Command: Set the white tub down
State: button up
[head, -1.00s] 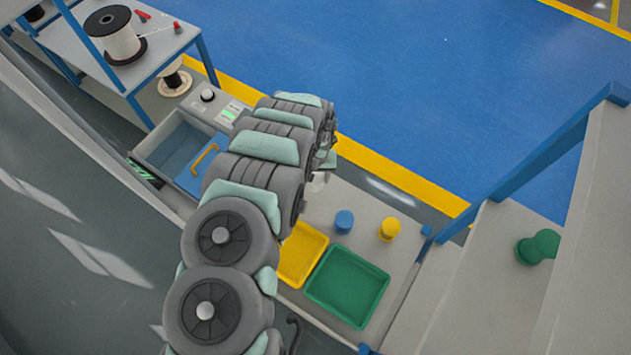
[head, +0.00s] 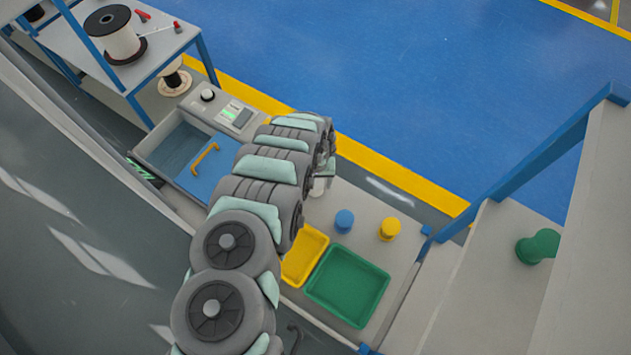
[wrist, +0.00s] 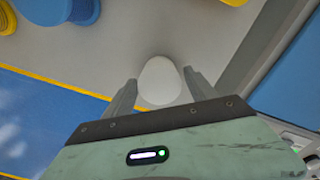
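The white tub (wrist: 159,82) sits between the two fingers of my gripper (wrist: 160,86) in the wrist view, with a finger close against each side. My gripper appears closed on it. In the head view the tub (head: 318,187) shows as a small pale shape under the end of my arm, over the grey bench top (head: 365,205). My arm hides much of the gripper there. I cannot tell whether the tub's base touches the bench.
A blue spool (head: 344,221) and a yellow spool (head: 389,229) stand right of the tub. A yellow tray (head: 304,255) and a green tray (head: 347,286) lie nearer. A blue lid with a yellow handle (head: 207,166) is at left, beside an open basin (head: 176,145).

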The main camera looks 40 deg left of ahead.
jog(key=shift+o, duration=0.4)
jog(key=shift+r, duration=0.1)
jog(key=shift+r, duration=0.15)
notch_tip(320, 180, up, 12)
jog(key=p, duration=0.1)
jog(key=shift+p, duration=0.3)
